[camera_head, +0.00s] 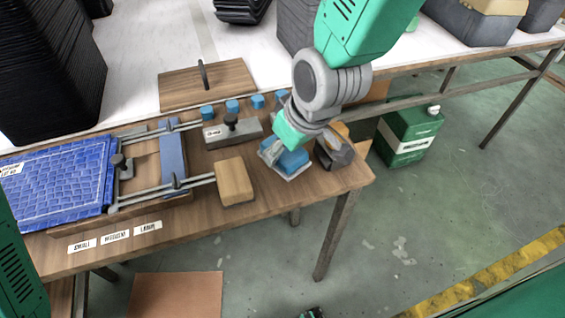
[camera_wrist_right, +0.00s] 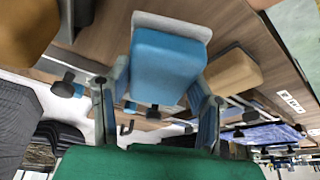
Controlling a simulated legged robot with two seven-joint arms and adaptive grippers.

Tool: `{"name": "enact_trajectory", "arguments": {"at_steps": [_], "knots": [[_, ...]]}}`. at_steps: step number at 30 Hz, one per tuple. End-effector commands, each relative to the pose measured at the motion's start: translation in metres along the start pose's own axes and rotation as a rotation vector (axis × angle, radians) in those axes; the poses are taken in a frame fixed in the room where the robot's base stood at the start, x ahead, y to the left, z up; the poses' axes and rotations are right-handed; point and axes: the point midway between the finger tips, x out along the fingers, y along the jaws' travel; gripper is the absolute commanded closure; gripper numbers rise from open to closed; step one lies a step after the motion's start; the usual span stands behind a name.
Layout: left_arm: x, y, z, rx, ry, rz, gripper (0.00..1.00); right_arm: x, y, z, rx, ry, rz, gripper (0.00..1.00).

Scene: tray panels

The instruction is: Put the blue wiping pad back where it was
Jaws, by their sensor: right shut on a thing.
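The blue wiping pad (camera_head: 294,160) is a blue block with a pale base at the right end of the wooden table (camera_head: 270,208). My right gripper (camera_head: 287,147) comes down from above and is shut on it. In the right wrist view the pad (camera_wrist_right: 168,62) sits between the two fingers of the gripper (camera_wrist_right: 158,84), its pale base facing away from the palm. I cannot tell whether the base touches the table. My left gripper does not show clearly.
A tan block (camera_head: 234,181) lies left of the pad. A grey block with a black knob (camera_head: 231,130) and several small blue pieces (camera_head: 232,105) stand behind. A blue panel (camera_head: 58,180) with rails fills the left. A dark angled item (camera_head: 334,152) is close on the right, near the table edge.

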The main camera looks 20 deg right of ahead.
Motion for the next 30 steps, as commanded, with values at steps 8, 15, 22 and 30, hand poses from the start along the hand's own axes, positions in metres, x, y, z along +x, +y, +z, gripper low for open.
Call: {"name": "enact_trajectory", "arguments": {"at_steps": [8, 15, 22, 30], "knots": [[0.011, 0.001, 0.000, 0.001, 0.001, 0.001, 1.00, 0.032, -0.003, 0.013, 0.000, -0.003, 0.003, 0.76], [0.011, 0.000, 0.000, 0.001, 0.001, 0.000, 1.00, 0.035, -0.004, 0.012, -0.001, -0.001, 0.005, 0.76], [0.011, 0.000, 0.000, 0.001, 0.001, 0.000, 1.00, 0.037, -0.002, 0.014, -0.001, -0.001, 0.002, 0.32], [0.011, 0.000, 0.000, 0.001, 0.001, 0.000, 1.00, 0.036, -0.002, 0.014, -0.001, -0.001, 0.003, 0.32]]}}
